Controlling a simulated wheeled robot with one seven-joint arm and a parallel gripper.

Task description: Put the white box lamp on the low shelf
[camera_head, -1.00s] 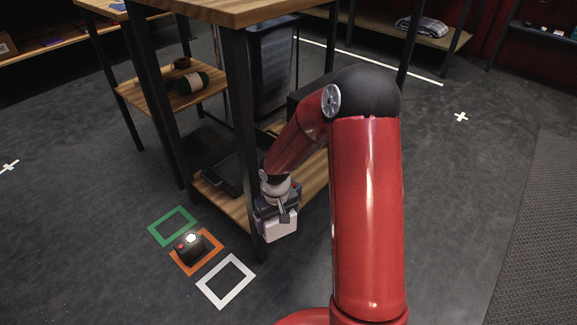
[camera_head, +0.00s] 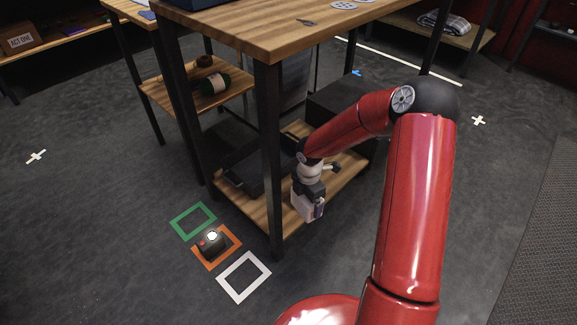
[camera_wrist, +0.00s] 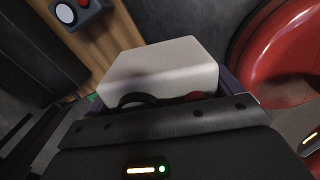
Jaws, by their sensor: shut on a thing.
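The white box lamp (camera_head: 303,208) hangs in my gripper (camera_head: 311,192), near the right part of the low shelf (camera_head: 345,186). In the head view it overlaps the shelf's front edge; its height over the board is hard to tell. In the wrist view the lamp (camera_wrist: 160,68) is a pale block, with a dark curved part and a red spot at its near side. My gripper is shut on it; the fingertips are mostly hidden. The low shelf is the wooden bottom board of the table, and its wood (camera_wrist: 92,32) shows beside the lamp.
A black table leg (camera_head: 272,165) rises left of my gripper. A button box (camera_head: 211,241) sits in the orange square on the floor, between green and white squares.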

